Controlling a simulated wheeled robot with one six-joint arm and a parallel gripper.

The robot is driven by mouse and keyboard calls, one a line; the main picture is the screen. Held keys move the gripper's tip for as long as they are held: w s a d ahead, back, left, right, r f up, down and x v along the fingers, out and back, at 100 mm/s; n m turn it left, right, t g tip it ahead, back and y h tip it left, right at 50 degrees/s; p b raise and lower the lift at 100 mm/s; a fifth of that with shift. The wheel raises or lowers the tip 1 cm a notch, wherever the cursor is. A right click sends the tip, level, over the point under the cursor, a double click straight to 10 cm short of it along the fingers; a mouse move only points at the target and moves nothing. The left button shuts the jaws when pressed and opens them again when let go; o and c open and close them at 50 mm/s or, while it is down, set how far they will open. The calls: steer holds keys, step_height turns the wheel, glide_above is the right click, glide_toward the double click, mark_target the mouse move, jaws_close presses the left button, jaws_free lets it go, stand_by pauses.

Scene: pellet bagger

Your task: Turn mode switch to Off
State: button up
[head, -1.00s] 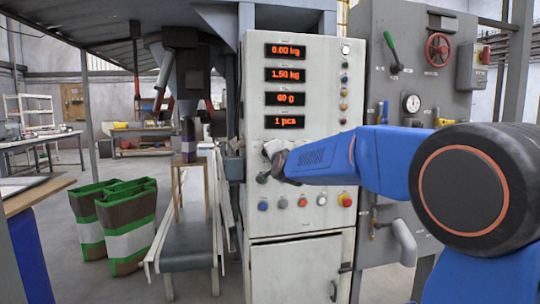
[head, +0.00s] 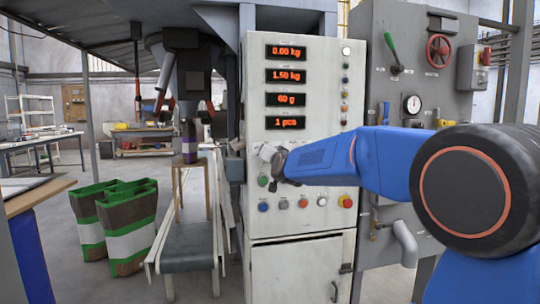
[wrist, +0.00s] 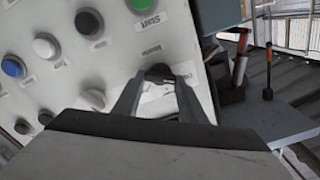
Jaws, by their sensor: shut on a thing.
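My gripper (head: 279,164) is at the front of the pale control panel (head: 300,226) in the head view, below the red displays. In the wrist view my gripper (wrist: 157,84) has its two fingers closed around a small dark knob (wrist: 158,71), which I take to be the mode switch. The label beside it is too blurred to read, so its setting cannot be told. In the head view the gripper hides most of this knob.
A green start button (wrist: 88,22), a white button (wrist: 46,46), a blue button (wrist: 13,66) and a pale knob (wrist: 93,97) sit close by. A red button (head: 345,201) is at lower right. A conveyor (head: 188,246) stands left of the panel.

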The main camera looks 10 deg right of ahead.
steer(key=shift+f, duration=0.2)
steer(key=o, duration=1.1)
steer(key=shift+r, duration=0.1)
steer(key=shift+c, duration=0.2)
steer(key=s, duration=1.7)
steer(key=shift+s, duration=0.2)
steer(key=s+d+f+n+g, duration=0.3)
steer(key=s+f+g, duration=0.3)
steer(key=s+f, duration=1)
steer(key=s+d+f+n+g, duration=0.3)
steer(key=s+f+g, duration=0.4)
steer(key=s+f, duration=0.8)
steer(key=s, duration=0.8)
steer(key=shift+s+d+f, duration=0.3)
steer(key=shift+f, duration=0.05)
